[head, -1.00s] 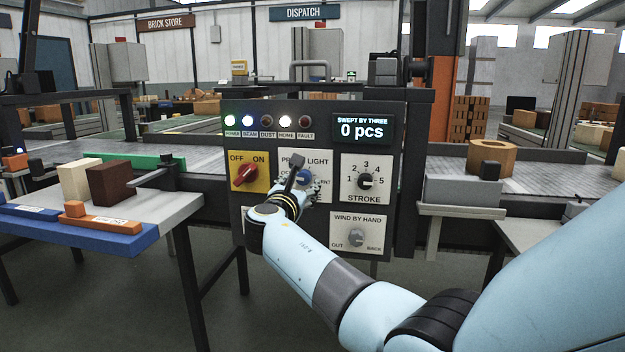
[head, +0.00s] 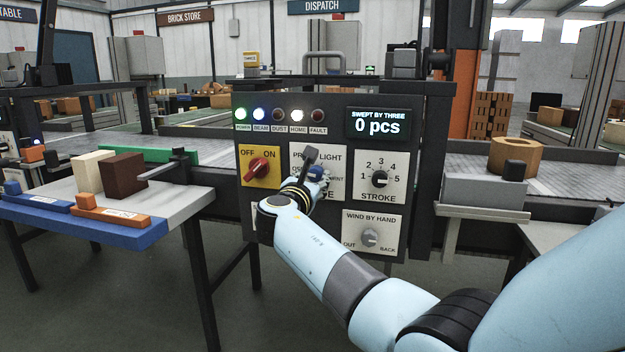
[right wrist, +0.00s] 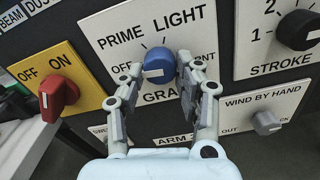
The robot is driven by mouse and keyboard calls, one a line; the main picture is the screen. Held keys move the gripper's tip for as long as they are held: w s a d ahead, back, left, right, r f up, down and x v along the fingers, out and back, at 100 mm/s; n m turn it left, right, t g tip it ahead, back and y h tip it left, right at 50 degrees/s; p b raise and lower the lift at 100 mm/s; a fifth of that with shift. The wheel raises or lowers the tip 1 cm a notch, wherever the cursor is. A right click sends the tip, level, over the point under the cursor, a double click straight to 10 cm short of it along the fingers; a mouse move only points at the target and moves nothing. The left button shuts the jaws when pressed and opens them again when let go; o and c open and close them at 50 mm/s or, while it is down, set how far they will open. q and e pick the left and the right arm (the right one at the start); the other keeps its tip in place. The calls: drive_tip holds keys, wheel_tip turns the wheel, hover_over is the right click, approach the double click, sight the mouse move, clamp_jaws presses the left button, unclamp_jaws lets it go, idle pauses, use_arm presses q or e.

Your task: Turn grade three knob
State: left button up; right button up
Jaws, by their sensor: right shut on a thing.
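The blue grade knob (right wrist: 160,65) sits on a white plate on the dark control panel. Its pale pointer mark faces left in the right wrist view. PRIME and LIGHT labels show above it; lower labels are partly covered by the fingers. My right gripper (right wrist: 159,70) has a finger on each side of the knob and is shut on it. In the head view the knob (head: 316,173) is partly hidden behind my right gripper (head: 319,182). My left gripper is not in view.
Beside the knob are a red OFF/ON switch (head: 258,168), a black stroke knob (head: 380,179) and a grey wind-by-hand knob (head: 370,237). The display (head: 378,123) reads 0 pcs. A table with bricks (head: 185,208) stands left of the panel.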

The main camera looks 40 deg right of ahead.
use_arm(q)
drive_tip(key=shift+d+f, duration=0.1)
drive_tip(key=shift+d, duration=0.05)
use_arm(e)
drive_tip(key=shift+f+m+b, duration=0.1)
drive_tip(key=shift+m+b, duration=0.3)
drive_tip(key=shift+m, duration=0.1)
drive_tip(key=m+b, duration=0.3)
drive_tip(key=m, duration=0.2)
drive_tip(key=shift+f, duration=0.1)
drive_tip(key=m+b, duration=0.1)
drive_tip(key=m, duration=0.1)
drive_tip(key=m+b, duration=0.2)
drive_tip(key=shift+w+a+r, duration=0.1)
drive_tip(key=shift+r, duration=0.1)
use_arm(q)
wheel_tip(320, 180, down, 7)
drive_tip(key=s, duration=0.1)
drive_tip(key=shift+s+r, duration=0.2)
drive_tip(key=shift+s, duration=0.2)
use_arm(e)
drive_tip(key=shift+m, duration=0.5)
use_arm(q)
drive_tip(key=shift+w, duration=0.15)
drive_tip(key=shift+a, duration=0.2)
use_arm(e)
drive_tip(key=o, duration=1.1)
drive_tip(key=shift+r, duration=0.1)
drive_tip(key=shift+o, duration=0.2)
